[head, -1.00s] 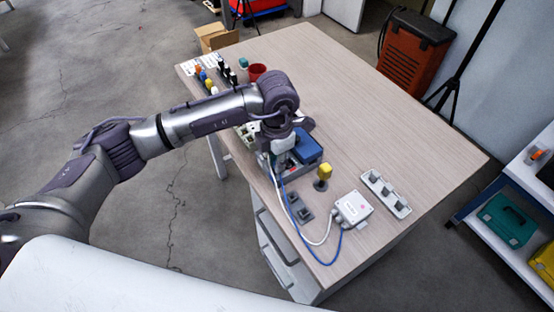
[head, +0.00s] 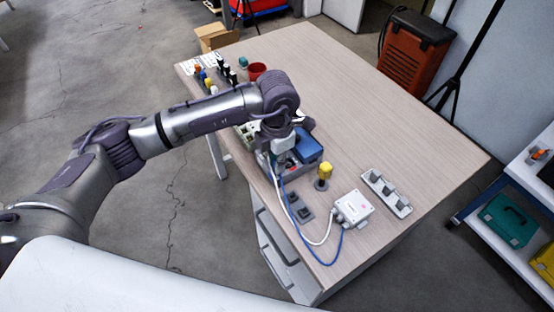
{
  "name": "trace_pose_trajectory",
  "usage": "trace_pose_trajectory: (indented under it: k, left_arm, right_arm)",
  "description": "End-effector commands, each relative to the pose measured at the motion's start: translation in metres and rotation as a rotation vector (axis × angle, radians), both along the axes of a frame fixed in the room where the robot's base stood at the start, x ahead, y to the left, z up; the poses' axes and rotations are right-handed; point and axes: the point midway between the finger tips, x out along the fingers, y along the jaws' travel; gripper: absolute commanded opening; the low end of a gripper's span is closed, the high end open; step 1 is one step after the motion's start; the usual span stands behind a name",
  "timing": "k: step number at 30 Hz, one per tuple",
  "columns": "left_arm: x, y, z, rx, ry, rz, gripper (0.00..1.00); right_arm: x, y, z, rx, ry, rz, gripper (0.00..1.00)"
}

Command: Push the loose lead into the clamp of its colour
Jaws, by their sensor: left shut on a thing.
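A white box (head: 354,207) sits near the table's front edge. A white lead (head: 306,230) and a blue lead (head: 312,251) run from it in loops toward the grey block (head: 311,167) with a blue part (head: 308,147) on top. My left gripper (head: 281,153) points down at the left side of this block, shut on the end of a lead. The fingertips and lead ends are too small and covered to tell which lead is held, or whether its end is inside a clamp. The clamp openings are hidden by my gripper. My right gripper is out of view.
A yellow-topped piece (head: 324,174) stands right of the block. Grey clips (head: 299,207) lie in front, and a pale strip with grey pieces (head: 386,193) lies at right. A red cup (head: 257,71) and several small coloured items stand behind. The table's right side (head: 420,140) is clear.

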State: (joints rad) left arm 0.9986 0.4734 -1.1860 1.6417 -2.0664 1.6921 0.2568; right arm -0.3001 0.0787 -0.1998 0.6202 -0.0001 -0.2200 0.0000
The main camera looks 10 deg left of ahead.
Motion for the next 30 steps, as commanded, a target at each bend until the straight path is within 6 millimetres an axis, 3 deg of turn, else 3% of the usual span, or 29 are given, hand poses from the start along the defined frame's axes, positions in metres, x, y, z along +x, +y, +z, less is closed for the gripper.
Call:
trace_pose_trajectory:
  k: [6, 7, 12, 18, 20, 30]
  left_arm:
    - [0.0, 0.0, -0.0004, 0.0, 0.0, 0.0, 0.0]
    - [-0.0001, 0.0001, -0.0004, 0.0, 0.0, 0.0, 0.18]
    - [0.0001, 0.0001, -0.0004, 0.0, 0.0, 0.0, 0.46]
    - [0.0, 0.0, -0.0005, 0.0, 0.0, 0.0, 0.46]
    - [-0.0001, 0.0001, -0.0005, 0.0, 0.0, 0.0, 0.54]
    - [0.0, 0.0, 0.0006, 0.0, 0.0, 0.0, 0.54]
  right_arm:
    - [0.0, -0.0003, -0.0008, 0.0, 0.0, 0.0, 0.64]
    - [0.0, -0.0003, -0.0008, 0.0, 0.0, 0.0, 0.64]
    - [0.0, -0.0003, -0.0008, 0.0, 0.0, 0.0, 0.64]
    - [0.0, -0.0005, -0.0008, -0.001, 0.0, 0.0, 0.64]
    - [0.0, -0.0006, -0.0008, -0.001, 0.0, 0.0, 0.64]
    - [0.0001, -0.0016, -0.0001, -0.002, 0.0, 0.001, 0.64]
